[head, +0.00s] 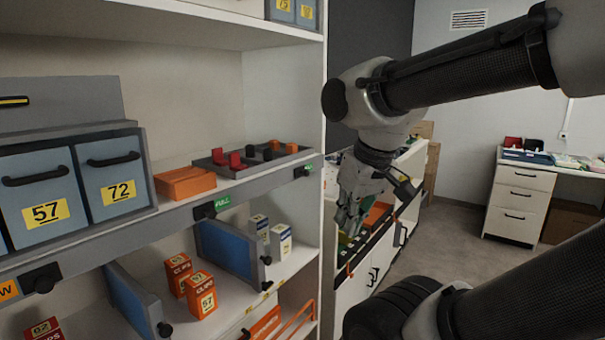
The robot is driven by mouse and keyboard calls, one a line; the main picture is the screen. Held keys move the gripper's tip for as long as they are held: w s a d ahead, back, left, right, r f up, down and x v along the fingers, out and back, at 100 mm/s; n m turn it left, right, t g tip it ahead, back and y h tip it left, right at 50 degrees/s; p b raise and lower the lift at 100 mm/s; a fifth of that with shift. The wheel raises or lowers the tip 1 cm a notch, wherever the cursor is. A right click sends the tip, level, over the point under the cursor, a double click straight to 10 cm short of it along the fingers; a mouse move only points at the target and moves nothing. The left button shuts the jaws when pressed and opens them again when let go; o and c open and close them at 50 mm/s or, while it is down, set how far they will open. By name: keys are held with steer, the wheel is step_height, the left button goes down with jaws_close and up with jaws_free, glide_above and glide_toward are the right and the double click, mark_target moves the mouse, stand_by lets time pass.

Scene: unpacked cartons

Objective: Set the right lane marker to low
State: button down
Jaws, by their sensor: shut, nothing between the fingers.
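Along the shelf's front rail sit black slider knobs with colour labels. The rightmost marker knob (303,172) has a green label beside it, too small to read. A middle marker knob (204,211) has a green label reading FULL (223,203) to its right. A left marker knob (41,278) has an orange label (8,290) to its left, of which only a W shows. My gripper (347,228) points down, right of the shelf unit and apart from all the knobs. It is shut and empty.
Grey bins 57 (45,208) and 72 (115,180), an orange box (185,182) and a peg tray (228,167) stand on the shelf. Blue dividers (226,248) and small cartons (201,293) stand below. The shelf's right upright (324,100) is beside my arm.

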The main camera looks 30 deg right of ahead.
mark_target(302, 172)
steer(key=w+d+r+n+g+h, duration=0.1)
steer(key=w+n+h, duration=0.4)
steer(key=w+n, duration=1.1)
steer(key=w+r+n+t+h, duration=0.2)
steer(key=w+r+n, duration=0.5)
steer(key=w+n, duration=0.2)
steer(key=w, duration=0.2)
steer(key=shift+w+d+r+t, duration=0.15)
steer(key=shift+w+d+t, duration=0.05)
steer(key=shift+w+t, duration=0.1)
steer(key=shift+d+h, duration=0.1)
steer(key=shift+h, duration=0.2)
steer(key=x, duration=1.4)
